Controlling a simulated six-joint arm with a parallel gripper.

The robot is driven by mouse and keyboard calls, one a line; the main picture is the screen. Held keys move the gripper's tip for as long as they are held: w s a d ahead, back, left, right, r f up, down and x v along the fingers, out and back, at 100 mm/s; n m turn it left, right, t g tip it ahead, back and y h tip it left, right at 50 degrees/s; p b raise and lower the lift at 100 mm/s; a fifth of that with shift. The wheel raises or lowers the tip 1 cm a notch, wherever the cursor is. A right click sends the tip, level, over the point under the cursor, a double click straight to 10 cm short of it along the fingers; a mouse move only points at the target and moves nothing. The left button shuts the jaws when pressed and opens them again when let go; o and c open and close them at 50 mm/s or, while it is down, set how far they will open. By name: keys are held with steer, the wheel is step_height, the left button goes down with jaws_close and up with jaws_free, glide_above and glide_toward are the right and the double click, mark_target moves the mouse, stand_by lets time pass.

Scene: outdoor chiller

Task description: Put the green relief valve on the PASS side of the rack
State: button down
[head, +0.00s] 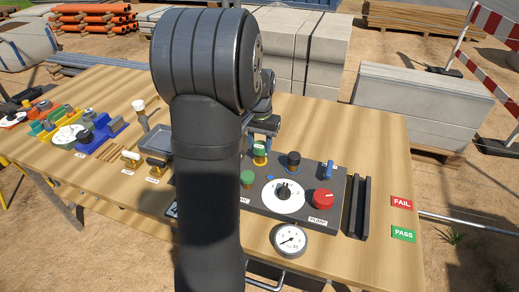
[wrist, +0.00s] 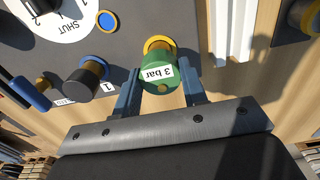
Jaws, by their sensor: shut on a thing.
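The green relief valve (wrist: 157,76), marked "3 bar", is between the two blue fingers of my gripper (wrist: 160,70) in the wrist view. The gripper is shut on it. A yellow ring shows at its far end, at the edge of the dark panel; I cannot tell whether it is still seated there. The dark rack (head: 357,207) stands to the right, apart from the gripper. The red FAIL label (head: 401,202) and green PASS label (head: 403,234) lie right of it.
The dark panel (head: 325,218) carries a green knob (head: 247,178), black knob (head: 293,161), white dial (head: 291,202) and red knob (head: 323,198). A gauge (head: 290,240) is at its front. A grey tray (head: 157,141) and several valves are to the left. Bare wood lies around the labels.

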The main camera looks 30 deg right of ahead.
mark_target(260, 144)
steer(key=shift+r, duration=0.65)
steer(key=shift+r, duration=2.6)
steer(key=c, duration=1.7)
jaws_free()
jaws_close()
